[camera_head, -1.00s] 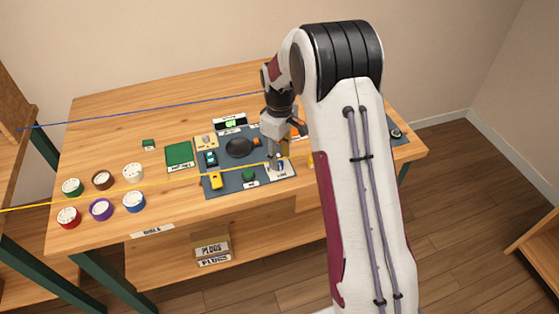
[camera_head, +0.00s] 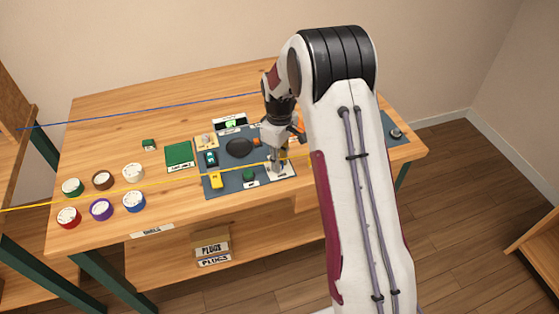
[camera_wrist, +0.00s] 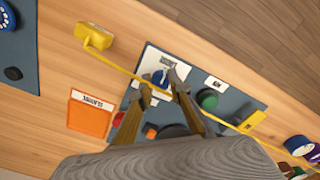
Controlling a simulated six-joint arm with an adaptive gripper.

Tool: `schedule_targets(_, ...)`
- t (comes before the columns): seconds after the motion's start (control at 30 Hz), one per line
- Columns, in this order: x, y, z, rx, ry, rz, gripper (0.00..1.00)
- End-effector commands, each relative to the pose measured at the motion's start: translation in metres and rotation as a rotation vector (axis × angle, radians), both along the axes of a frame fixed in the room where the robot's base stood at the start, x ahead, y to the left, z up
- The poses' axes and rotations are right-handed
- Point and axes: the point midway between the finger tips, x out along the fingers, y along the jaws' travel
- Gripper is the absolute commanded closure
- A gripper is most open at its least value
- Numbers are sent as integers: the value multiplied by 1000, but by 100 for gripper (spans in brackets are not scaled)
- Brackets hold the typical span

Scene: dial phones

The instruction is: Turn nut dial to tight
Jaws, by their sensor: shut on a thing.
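The nut dial appears to be a small blue knob (camera_wrist: 160,77) on a white labelled plate (camera_wrist: 165,63), on a dark panel; the label is too small to read. In the wrist view my gripper (camera_wrist: 163,86) has one finger on each side of the blue knob, shut on it. In the head view my gripper (camera_head: 275,166) points down over the white plate (camera_head: 284,174) at the panel's front right corner, and it hides the knob. The knob's pointer and setting cannot be made out.
The dark panel (camera_head: 225,182) also holds a green knob (camera_head: 249,175), a yellow part (camera_head: 215,181) and a black round part (camera_head: 239,147). A yellow line crosses close by my fingers. Several coloured dials, one red (camera_head: 68,218), stand at the left. A green square (camera_head: 179,155) lies beside the panel.

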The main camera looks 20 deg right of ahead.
Motion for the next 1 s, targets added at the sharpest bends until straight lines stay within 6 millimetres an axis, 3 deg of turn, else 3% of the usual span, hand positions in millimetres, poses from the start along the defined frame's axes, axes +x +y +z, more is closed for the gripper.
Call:
schedule_targets(0.47,0,0,0,0,0,-126,100)
schedule_targets(1.0,0,1,0,0,0,-548,100)
